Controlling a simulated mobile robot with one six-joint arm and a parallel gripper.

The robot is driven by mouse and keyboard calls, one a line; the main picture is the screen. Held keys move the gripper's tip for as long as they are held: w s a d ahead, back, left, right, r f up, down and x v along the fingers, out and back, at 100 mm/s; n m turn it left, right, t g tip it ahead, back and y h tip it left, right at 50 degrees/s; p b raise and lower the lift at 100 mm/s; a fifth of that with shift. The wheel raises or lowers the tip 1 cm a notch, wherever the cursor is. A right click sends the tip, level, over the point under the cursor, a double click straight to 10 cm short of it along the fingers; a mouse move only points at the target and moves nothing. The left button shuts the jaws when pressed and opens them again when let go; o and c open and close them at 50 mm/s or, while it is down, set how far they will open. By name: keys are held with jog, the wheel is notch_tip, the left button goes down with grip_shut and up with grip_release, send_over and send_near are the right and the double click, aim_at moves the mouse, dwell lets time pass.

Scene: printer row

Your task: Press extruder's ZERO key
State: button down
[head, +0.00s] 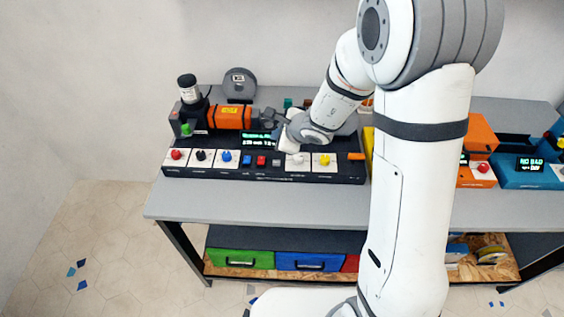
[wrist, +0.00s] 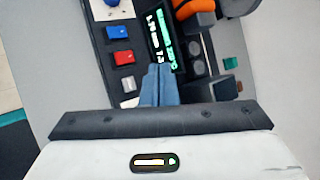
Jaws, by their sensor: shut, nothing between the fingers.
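The extruder is a long black console (head: 220,173) on the bench, with an orange and black motor unit (head: 228,117) behind its left part. Its lit display (head: 258,138) shows small green and white text, also in the wrist view (wrist: 161,38). Below the display sit a blue key (wrist: 117,31), a red key (wrist: 124,57) and a grey key (wrist: 128,83). I cannot read which is labelled ZERO. My gripper (wrist: 156,72) is shut and empty, its fingertips at the display's lower edge beside the grey key. Contact cannot be told. The arm partly covers the display in the head view.
Knobs on white plates line the console: red (head: 176,154), black, blue, white and yellow (head: 324,160). A spool (head: 239,84) stands behind. Orange (head: 481,137) and blue (head: 525,170) machines are at right. The bench front (head: 260,203) is clear.

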jog(key=b, duration=0.5)
send_over(279, 164)
notch_tip(279, 164, down, 7)
jog(key=shift+s+f, duration=0.1)
jog(key=shift+f+b, duration=0.8)
jog(key=shift+b, duration=0.05)
jog(key=shift+f, duration=0.15)
dwell(1.1)
jog(key=shift+f+b, duration=0.25)
jog(key=shift+b, duration=0.55)
jog(key=shift+f+b, duration=0.4)
jog(key=shift+b, duration=0.15)
dwell(0.3)
jog(key=shift+r, duration=0.2)
jog(key=shift+r+p, duration=0.4)
jog(key=shift+r, duration=0.25)
